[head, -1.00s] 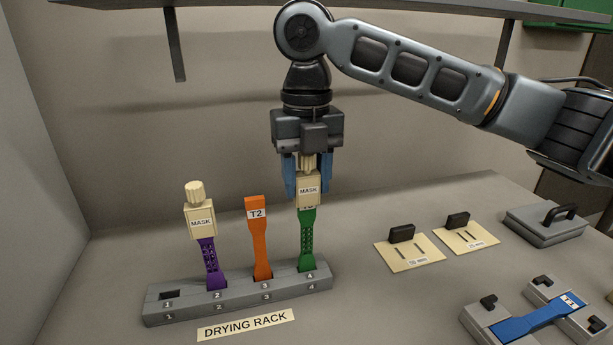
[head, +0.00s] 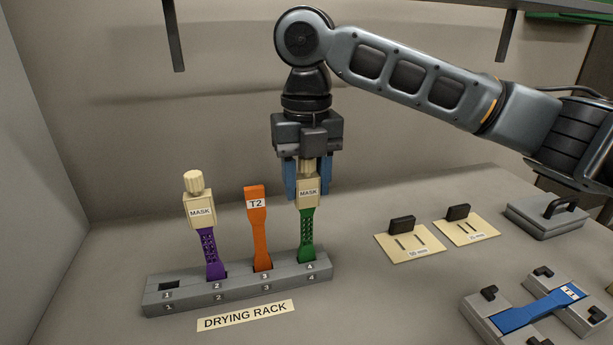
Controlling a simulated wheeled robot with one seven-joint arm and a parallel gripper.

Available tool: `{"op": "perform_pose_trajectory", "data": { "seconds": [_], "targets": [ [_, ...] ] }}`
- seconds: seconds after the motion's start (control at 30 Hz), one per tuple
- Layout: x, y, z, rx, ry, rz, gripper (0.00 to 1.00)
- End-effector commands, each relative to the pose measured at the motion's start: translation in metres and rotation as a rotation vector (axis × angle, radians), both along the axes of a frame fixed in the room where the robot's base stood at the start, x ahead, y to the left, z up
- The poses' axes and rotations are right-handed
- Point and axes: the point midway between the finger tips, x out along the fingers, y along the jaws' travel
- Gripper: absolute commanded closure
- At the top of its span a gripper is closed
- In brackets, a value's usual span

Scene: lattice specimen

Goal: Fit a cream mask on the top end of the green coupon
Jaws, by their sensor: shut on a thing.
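The green coupon (head: 306,236) stands upright in slot 4 of the grey drying rack (head: 190,295). A cream mask (head: 308,193) labelled MASK sits over the coupon's top end and hides it. My gripper (head: 308,178) points down from above, its blue fingers on either side of the mask's upper part and shut on it. Whether the mask is fully seated cannot be told from this view.
A purple coupon (head: 210,255) wearing another cream mask (head: 200,212) stands in slot 2. An orange T2 coupon (head: 260,238) stands in slot 3. Slot 1 is empty. Cream plates (head: 410,249), a grey handled block (head: 545,220) and a blue coupon (head: 530,312) on a fixture lie to the right.

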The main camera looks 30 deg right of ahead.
Motion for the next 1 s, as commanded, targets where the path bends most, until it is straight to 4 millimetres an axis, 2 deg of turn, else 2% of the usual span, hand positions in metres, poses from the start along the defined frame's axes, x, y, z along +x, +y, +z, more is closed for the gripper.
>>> {"op": "perform_pose_trajectory", "data": {
  "seconds": [0.4,0.43,0.7,0.9,1.0],
  "targets": [
    [-0.0001,0.0001,-0.0045,0.0,0.0,0.0,0.81],
    [-0.0001,0.0001,-0.0044,0.0,0.0,0.0,0.53],
    [-0.0001,0.0001,-0.0044,0.0,0.0,0.0,0.27],
    [0.0,0.0001,-0.0044,0.0,0.0,0.0,0.24],
    [0.0,0.0001,-0.0044,0.0,0.0,0.0,0.14]
  ]
}}
